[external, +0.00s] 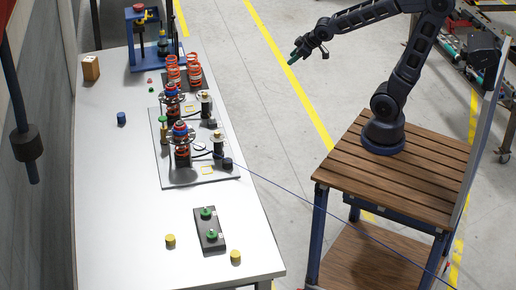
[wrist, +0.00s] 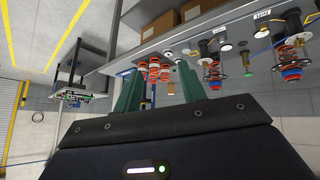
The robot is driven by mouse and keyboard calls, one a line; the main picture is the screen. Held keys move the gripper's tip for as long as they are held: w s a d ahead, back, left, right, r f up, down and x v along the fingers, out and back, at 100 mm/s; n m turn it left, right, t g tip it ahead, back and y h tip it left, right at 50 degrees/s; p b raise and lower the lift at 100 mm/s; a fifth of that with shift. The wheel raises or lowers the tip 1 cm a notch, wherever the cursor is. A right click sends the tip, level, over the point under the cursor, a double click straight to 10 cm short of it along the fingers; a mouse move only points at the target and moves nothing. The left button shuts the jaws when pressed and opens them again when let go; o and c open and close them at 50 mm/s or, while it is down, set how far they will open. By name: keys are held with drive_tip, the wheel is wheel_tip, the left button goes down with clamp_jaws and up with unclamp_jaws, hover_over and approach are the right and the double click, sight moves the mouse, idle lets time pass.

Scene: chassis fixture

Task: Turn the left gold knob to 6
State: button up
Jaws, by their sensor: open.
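The chassis fixture (external: 185,178) stands on the white table, with red-and-blue spring units and black cylinders on its plates. Small gold tops show on two black cylinders, one nearer (external: 217,135) and one farther (external: 205,96); I cannot tell which is the left gold knob. Any dial numbers are too small to read. My gripper (external: 309,54) is in the air over the floor, right of the table and well apart from the fixture. In the wrist view its two green fingers (wrist: 160,70) are spread with nothing held between them; spring units show upside down beyond.
A black box (external: 209,237) with green knobs lies near the table's front, between two yellow cylinders (external: 170,241) (external: 235,257). A blue cylinder (external: 121,118) and a brown box (external: 91,68) stand at left. A blue frame (external: 145,55) stands at the back. Floor between table and arm is clear.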

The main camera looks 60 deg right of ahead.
drive_tip(key=w+a+f+n+t+y, duration=0.1)
drive_tip(key=w+a+f+n+y, duration=0.15)
drive_tip(key=w+a+f, duration=0.4)
drive_tip(key=n+t+y, duration=0.2)
drive_tip(key=n+y, duration=0.2)
drive_tip(key=y, duration=0.7)
approach(217, 132)
drive_tip(key=x, duration=1)
drive_tip(key=shift+f, duration=0.25)
drive_tip(key=shift+c, duration=0.4)
clamp_jaws()
drive_tip(key=shift+m+t, duration=0.25)
drive_tip(key=shift+t, duration=0.15)
